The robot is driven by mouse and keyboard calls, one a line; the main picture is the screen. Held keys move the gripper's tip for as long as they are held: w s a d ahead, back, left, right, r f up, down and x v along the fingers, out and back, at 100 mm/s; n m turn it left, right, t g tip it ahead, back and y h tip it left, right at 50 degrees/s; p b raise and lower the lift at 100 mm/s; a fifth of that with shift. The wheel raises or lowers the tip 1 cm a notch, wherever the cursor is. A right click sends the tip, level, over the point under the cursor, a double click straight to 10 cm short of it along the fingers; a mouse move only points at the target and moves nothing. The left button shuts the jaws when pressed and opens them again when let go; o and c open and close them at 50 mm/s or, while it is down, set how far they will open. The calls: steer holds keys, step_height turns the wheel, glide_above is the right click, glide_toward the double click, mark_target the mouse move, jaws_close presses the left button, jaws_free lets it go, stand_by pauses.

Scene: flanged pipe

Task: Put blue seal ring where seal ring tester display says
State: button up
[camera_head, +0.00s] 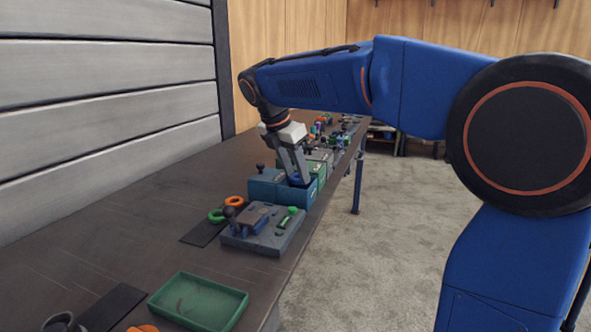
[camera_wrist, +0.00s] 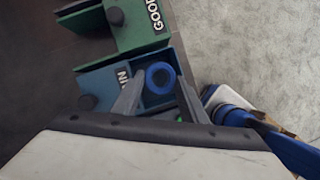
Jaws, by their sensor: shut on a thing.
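The blue seal ring (camera_wrist: 150,78) shows between my fingertips in the wrist view. My gripper (camera_wrist: 160,77) is shut on it, pointing down over the open compartment of a blue box (camera_wrist: 152,99). In the head view my gripper (camera_head: 297,182) is at the mouth of that blue box (camera_head: 268,190). The blue box's label is partly hidden. Beside it stands a green box (camera_wrist: 128,22) labelled GOOD. A dark grey device (camera_head: 262,236) with a green handle stands nearer; I cannot read any display on it.
A green ring (camera_head: 216,216) and an orange ring (camera_head: 234,201) lie by a dark mat (camera_head: 203,232). An empty green tray (camera_head: 198,304) is nearer. More items stand farther along the bench. The left bench surface is clear.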

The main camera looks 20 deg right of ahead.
mark_target(296, 178)
steer(key=shift+f, duration=1.35)
stand_by(0.4)
steer(key=o, duration=1)
steer(key=c, duration=0.3)
steer(key=shift+o, duration=0.3)
steer(key=shift+r, duration=0.1)
steer(key=shift+o, duration=0.9)
steer(key=shift+r, duration=3.45)
steer(key=shift+s, duration=0.1)
